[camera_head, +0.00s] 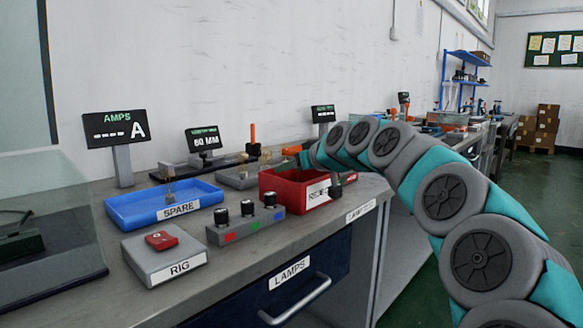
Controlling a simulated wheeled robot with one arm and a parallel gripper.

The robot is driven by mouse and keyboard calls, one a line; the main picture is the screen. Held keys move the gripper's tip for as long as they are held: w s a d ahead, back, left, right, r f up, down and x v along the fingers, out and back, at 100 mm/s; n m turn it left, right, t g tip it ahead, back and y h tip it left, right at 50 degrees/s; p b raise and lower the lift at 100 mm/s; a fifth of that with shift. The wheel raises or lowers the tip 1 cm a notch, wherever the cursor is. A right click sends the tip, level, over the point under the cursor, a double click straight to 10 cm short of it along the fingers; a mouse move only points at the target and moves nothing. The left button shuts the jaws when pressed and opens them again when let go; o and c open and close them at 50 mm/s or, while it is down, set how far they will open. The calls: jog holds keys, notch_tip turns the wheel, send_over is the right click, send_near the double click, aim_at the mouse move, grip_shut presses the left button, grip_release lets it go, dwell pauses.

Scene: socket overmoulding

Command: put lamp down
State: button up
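My arm reaches in from the right, and my gripper (302,157) is at its far end, just above the back of the red REJECT bin (288,189). The gripper is small and partly hidden by my arm, so its fingers cannot be made out. A small orange piece (291,150) shows at its tip; I cannot tell whether it is held. No lamp can be clearly identified.
A grey RIG block (165,262) with a red switch and a three-knob box (246,228) stand in front. Displays read AMPS (116,130) and 60 MM (203,140). A LAMPS drawer (290,273) is below. A clear cover (50,230) is at left. The front bench strip is mostly bare.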

jog(key=o, duration=0.4)
jog(key=shift+r, duration=0.1)
jog(key=shift+r+p, duration=0.3)
jog(key=shift+p, duration=0.05)
jog(key=shift+r+p, duration=0.45)
jog(key=shift+r, duration=0.1)
jog(key=v, duration=0.4)
jog(key=b+v, duration=0.1)
jog(key=v, duration=0.6)
jog(key=shift+s+d+f, duration=0.2)
jog(key=shift+s+d, duration=0.15)
